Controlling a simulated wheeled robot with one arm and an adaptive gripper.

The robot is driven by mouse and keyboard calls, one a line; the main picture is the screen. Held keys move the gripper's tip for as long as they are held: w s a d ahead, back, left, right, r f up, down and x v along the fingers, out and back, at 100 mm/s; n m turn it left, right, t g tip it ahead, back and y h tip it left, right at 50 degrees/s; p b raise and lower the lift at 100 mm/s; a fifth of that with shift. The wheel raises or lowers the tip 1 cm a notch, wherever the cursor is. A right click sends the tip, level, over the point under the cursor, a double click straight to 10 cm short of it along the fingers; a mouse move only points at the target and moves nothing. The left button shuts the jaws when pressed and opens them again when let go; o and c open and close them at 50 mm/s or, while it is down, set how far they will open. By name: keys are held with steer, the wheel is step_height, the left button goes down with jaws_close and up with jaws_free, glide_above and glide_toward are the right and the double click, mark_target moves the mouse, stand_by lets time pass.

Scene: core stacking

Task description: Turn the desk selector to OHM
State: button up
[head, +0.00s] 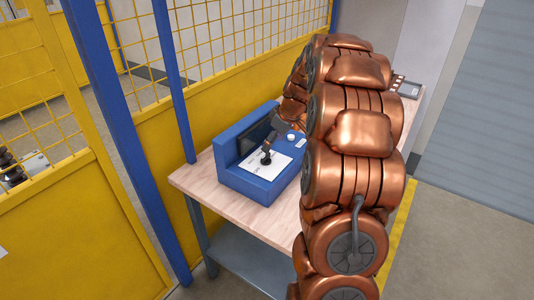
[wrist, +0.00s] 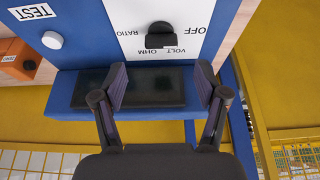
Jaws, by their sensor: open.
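The desk selector is a black knob (wrist: 160,36) on a white panel of a blue desk unit (head: 228,165). In the wrist view the printing is upside down: OFF and RATIO lie above and beside the knob, VOLT and OHM just below it. I cannot tell for certain which word the knob points to. It also shows in the head view as a small black shape (head: 266,158). My gripper (wrist: 160,86) is open and empty, its two fingers apart over the unit's dark screen (wrist: 150,88). The fingers do not touch the knob.
A white button (wrist: 52,40) and a TEST label (wrist: 31,12) are beside the panel. An orange box (wrist: 18,62) stands further along the wooden table (head: 200,182). A yellow mesh fence (head: 235,45) runs behind the table. My copper arm hides the table's right part.

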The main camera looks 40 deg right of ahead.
mark_target(266, 156)
steer(key=shift+p+x, duration=0.85)
steer(key=shift+x, duration=2.5)
steer(key=shift+s+a, duration=0.1)
steer(key=c, duration=1.2)
steer(key=shift+o, duration=0.2)
